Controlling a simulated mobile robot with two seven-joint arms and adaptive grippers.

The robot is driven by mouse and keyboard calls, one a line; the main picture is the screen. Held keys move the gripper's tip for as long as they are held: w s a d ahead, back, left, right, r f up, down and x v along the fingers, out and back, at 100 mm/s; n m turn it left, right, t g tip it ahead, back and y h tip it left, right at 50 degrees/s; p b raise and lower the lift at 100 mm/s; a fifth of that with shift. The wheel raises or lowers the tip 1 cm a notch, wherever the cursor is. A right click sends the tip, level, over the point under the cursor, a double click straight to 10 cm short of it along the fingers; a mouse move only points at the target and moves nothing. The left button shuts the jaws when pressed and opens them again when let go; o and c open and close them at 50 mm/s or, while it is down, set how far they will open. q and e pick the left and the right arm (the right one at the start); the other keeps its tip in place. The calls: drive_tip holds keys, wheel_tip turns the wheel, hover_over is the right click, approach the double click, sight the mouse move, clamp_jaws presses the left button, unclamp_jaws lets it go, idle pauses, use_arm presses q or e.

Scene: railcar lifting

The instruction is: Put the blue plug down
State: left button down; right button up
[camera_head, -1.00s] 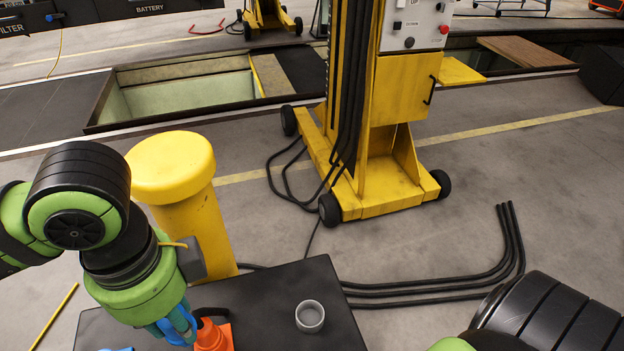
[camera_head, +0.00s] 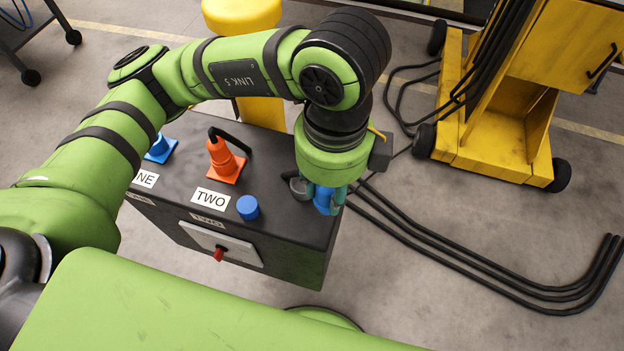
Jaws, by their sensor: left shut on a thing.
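My left gripper (camera_head: 329,207) reaches down at the right end of the dark box and is shut on a blue piece, apparently the blue plug (camera_head: 322,197). The plug is mostly hidden by the teal fingers and the green wrist. I cannot tell whether the plug touches the box or the cup. My right gripper is out of view.
The dark box (camera_head: 290,245) carries an orange connector (camera_head: 222,160) with a black cable behind label TWO, and a blue connector (camera_head: 160,149) behind the left label. A red switch (camera_head: 218,254) is on its front. A yellow post (camera_head: 242,15) and a yellow lifting jack (camera_head: 490,140) stand behind.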

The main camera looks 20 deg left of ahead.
use_arm(q)
drive_tip(key=w+a+f, duration=0.2)
drive_tip(key=f, duration=0.1)
drive_tip(key=w+a+f+p, duration=0.1)
drive_tip(key=w+a+f, duration=0.1)
drive_tip(key=w+f, duration=0.1)
drive_tip(key=w+a+f+p, duration=0.1)
drive_tip(key=w+a+f, duration=0.1)
drive_tip(key=f, duration=0.1)
drive_tip(key=shift+w+a+f, duration=0.1)
drive_tip(key=shift+w+f, duration=0.2)
drive_tip(key=shift+f, duration=0.2)
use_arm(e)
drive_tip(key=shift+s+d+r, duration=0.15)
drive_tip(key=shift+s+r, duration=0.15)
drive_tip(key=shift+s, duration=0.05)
use_arm(q)
drive_tip(key=shift+f, duration=0.1)
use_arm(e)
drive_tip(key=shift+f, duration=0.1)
use_arm(q)
drive_tip(key=c, duration=1.3)
unclamp_jaws()
drive_tip(key=shift+f, duration=0.1)
drive_tip(key=o, duration=0.4)
drive_tip(key=shift+o, duration=0.2)
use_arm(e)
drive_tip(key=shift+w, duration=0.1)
